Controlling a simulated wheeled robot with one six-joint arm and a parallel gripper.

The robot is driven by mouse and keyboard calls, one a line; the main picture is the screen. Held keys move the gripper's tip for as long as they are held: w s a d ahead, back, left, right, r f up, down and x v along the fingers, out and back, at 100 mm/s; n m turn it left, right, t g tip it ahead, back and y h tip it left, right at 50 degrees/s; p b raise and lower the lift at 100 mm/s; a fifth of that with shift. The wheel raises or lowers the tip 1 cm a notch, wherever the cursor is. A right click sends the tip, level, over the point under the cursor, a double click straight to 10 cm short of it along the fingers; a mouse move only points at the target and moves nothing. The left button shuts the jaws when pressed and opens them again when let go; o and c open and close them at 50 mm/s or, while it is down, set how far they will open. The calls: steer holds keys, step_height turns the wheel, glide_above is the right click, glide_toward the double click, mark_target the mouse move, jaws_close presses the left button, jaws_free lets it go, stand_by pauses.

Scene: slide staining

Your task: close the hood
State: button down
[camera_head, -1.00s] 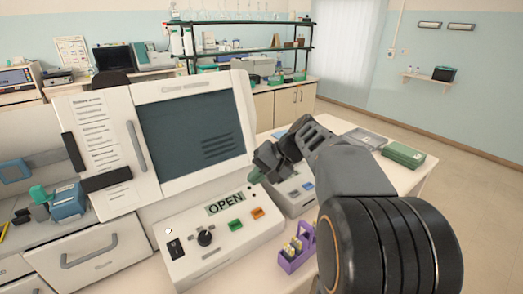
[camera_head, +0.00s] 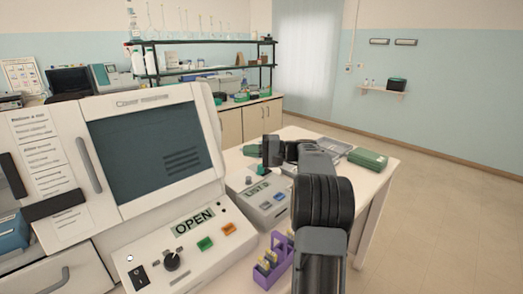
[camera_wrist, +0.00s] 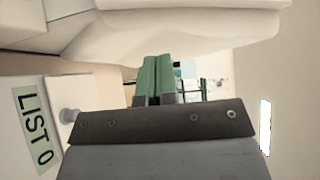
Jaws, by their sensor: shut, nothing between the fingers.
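The hood is a white machine cover (camera_head: 115,107) with a dark window, at the left of the head view. A grey handle runs up its left side. The display (camera_head: 193,221) on the panel below reads OPEN. My gripper (camera_head: 252,150) is to the right of the hood, above the back of the small LIST 0 device. In the wrist view its green fingers (camera_wrist: 157,78) are together and hold nothing. A white curved casing (camera_wrist: 180,35) fills the top of that view, apart from the fingers. Whether the fingers touch anything in the head view is unclear.
The LIST 0 device (camera_head: 258,200) stands right of the panel, with a purple rack (camera_head: 272,265) in front. A green box (camera_head: 368,158) lies at the bench's right end. Shelves with glassware stand behind. The floor at right is clear.

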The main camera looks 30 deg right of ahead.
mark_target(218, 155)
steer(key=shift+w+a+p, duration=0.15)
steer(key=shift+a+p, duration=0.05)
steer(key=shift+a, duration=0.9)
steer(key=shift+w+a+p, duration=0.2)
steer(key=shift+a, duration=0.95)
steer(key=shift+w+a+p, duration=0.15)
steer(key=shift+a+p, duration=0.05)
steer(key=shift+a, duration=0.9)
